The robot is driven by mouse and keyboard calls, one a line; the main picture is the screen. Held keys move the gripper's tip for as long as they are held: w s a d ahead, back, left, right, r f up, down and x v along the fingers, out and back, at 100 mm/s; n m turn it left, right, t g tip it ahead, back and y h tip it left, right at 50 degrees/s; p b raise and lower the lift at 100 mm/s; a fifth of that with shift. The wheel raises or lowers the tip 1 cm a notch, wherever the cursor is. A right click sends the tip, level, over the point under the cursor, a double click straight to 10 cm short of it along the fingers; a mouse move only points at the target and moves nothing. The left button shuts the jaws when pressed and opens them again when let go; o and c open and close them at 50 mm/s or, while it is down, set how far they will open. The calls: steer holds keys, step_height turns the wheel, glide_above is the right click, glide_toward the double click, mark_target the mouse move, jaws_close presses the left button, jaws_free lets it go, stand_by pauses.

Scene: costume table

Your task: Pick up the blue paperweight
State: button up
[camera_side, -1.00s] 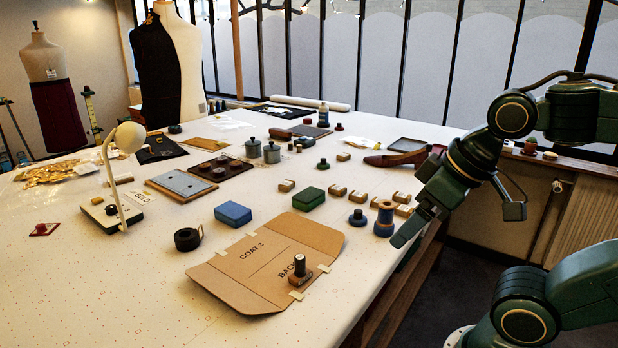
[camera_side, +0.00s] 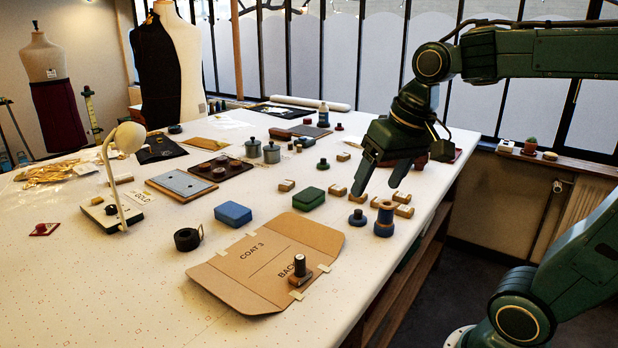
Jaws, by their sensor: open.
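A small dark blue knobbed weight (camera_side: 358,218), which looks like the blue paperweight, stands upright on the table to the right of the brown folder. A blue thread spool (camera_side: 384,220) stands close to its right. My gripper (camera_side: 377,189) is open and empty, fingers pointing down, above the table. In the picture its fingertips are just above the blue weight and the spool, apart from both. Its exact height and depth are hard to tell.
Several small wooden blocks (camera_side: 404,211) lie around and below the fingers. A green box (camera_side: 308,198) and a blue box (camera_side: 233,214) lie to the left. The flat folder (camera_side: 238,258) carries a dark-handled stamp (camera_side: 300,268). The table's right edge is close to the spool.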

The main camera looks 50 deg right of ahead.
steer(key=w+d+m+g, duration=0.1)
steer(key=w+d+m, duration=0.35)
steer(key=w, duration=0.25)
steer(key=m+g+y, duration=0.2)
steer(key=m+g, duration=0.1)
steer(key=m, duration=0.4)
glide_above(359, 210)
steer(key=d, duration=0.2)
step_height(359, 210, down, 9)
steer(key=shift+w+a+r, duration=0.15)
steer(key=shift+w+a, duration=0.05)
steer(key=shift+w, duration=0.15)
steer(key=shift+s+a+f, duration=0.1)
steer(key=shift+a+f, duration=0.1)
steer(key=shift+f, duration=1.25)
steer(key=shift+w+a+f, duration=0.1)
steer(key=shift+a+f, duration=0.05)
steer(key=shift+f, duration=1.25)
steer(key=shift+s+a+f, duration=0.1)
steer(key=shift+a+f, duration=0.1)
steer(key=shift+f, duration=1.25)
steer(key=shift+f, duration=0.1)
steer(key=shift+s+a+f, duration=0.15)
steer(key=shift+a+f, duration=0.05)
steer(key=shift+f, duration=1.05)
steer(key=shift+s+a+f, duration=0.1)
steer(key=shift+a+f, duration=0.05)
steer(key=shift+f, duration=1.05)
